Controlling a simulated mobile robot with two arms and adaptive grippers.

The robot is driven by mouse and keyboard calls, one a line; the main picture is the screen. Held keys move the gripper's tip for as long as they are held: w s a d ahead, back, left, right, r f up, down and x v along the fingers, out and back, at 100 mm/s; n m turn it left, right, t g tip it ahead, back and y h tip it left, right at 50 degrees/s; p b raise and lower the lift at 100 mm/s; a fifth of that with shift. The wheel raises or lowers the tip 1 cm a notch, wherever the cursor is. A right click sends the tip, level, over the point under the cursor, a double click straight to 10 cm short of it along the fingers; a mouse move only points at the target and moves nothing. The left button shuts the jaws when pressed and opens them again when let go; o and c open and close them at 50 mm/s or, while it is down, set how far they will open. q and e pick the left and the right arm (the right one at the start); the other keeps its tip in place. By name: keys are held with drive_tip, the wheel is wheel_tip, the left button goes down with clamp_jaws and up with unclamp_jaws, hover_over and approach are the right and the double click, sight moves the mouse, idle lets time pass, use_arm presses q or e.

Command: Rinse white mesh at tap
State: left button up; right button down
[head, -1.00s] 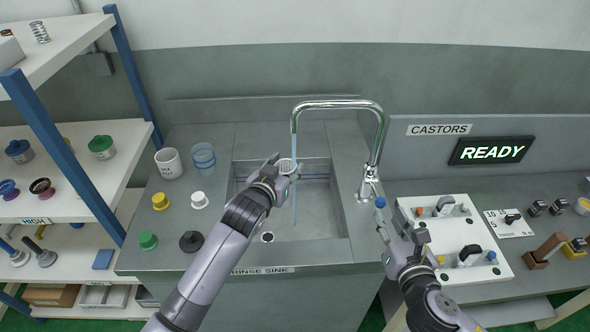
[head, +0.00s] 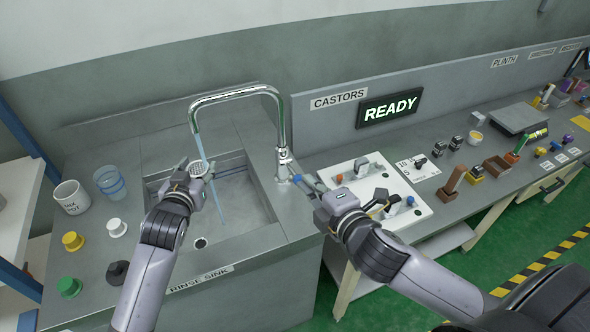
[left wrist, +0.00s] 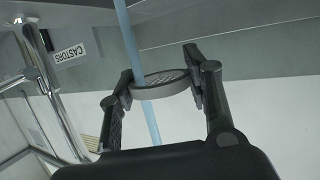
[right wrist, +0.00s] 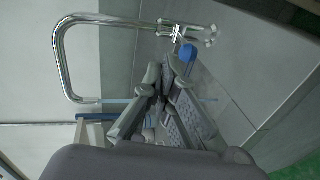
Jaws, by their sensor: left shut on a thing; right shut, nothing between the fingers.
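The white mesh (head: 198,168) is a round sieve piece with a pale rim. My left gripper (head: 197,171) is shut on its rim and holds it above the sink basin (head: 240,200). In the left wrist view, the mesh (left wrist: 162,84) sits between both fingers, and the blue water stream passes at it and shows again below. The chrome tap (head: 283,130) is running. Its blue-tipped lever (head: 297,178) also shows in the right wrist view (right wrist: 188,52). My right gripper (right wrist: 160,75) is shut and empty close by the lever; I cannot tell whether they touch.
A white pot (head: 71,197), a clear blue beaker (head: 110,183) and several coloured caps stand left of the basin. A white panel (head: 345,175) with fixtures lies right of the sink, beneath the READY display (head: 389,107). The basin floor looks clear.

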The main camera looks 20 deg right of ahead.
drive_tip(key=r+m, duration=0.2)
drive_tip(key=m, duration=0.3)
drive_tip(key=m+y, duration=0.1)
drive_tip(key=m, duration=0.6)
hover_over(295, 182)
drive_tip(key=w+a, duration=0.2)
use_arm(q)
drive_tip(key=shift+r, duration=0.1)
use_arm(e)
drive_tip(key=f, duration=0.1)
drive_tip(key=s+d+f, duration=0.2)
drive_tip(key=shift+f, duration=0.3)
